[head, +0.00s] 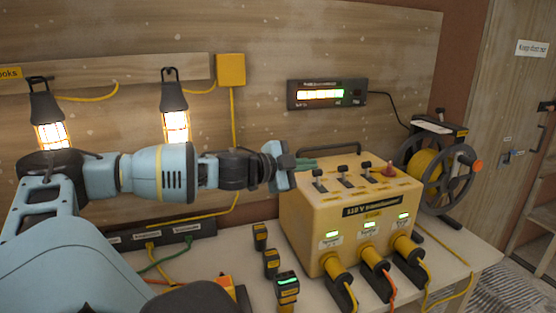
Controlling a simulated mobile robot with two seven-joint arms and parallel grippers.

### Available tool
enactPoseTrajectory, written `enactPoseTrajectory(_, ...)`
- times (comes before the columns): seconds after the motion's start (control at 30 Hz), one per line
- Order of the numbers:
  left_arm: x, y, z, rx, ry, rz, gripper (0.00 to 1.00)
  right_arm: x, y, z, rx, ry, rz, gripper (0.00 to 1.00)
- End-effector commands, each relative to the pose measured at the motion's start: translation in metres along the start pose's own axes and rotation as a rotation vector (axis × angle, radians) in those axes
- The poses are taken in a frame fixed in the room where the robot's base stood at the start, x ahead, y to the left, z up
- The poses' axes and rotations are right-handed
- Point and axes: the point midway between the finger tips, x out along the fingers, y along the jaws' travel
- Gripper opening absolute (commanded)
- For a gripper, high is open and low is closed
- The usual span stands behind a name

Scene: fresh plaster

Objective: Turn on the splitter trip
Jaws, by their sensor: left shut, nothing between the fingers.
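A yellow box (300,215) labelled as a 110 V transformer stands on the bench. Its top carries a left black toggle (318,176), a middle black toggle (343,172), a right black toggle (367,169) and a red knob (388,170) at the far right. The toggles' small labels are too small to read, so I cannot tell which is the splitter trip. My left gripper (310,163) is shut and empty, its fingertips just behind and above the left toggle; contact cannot be told. My right gripper is not in view.
A dark carry handle (329,149) rises at the box's back. Several yellow plugs (336,268) with cables fill its front. A cable reel (436,165) stands to the right. Small black-and-yellow blocks (271,263) stand at left. A lit display (327,94) hangs on the wall behind.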

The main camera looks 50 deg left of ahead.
Motion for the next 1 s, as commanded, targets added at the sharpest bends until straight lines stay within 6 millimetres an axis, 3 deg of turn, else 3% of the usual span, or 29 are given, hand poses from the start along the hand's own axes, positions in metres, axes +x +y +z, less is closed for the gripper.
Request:
enactPoseTrajectory(0.13,-0.012,-0.007,-0.006,0.004,0.011,-0.012,0.00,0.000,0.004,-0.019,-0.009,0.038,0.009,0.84)
enactPoseTrajectory(0.73,-0.034,-0.002,0.000,0.004,0.001,-0.001,0.00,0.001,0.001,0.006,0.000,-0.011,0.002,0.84)
enactPoseTrajectory(1.0,-0.054,-0.006,-0.003,0.004,0.005,-0.007,0.00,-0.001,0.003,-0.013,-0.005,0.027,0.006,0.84)
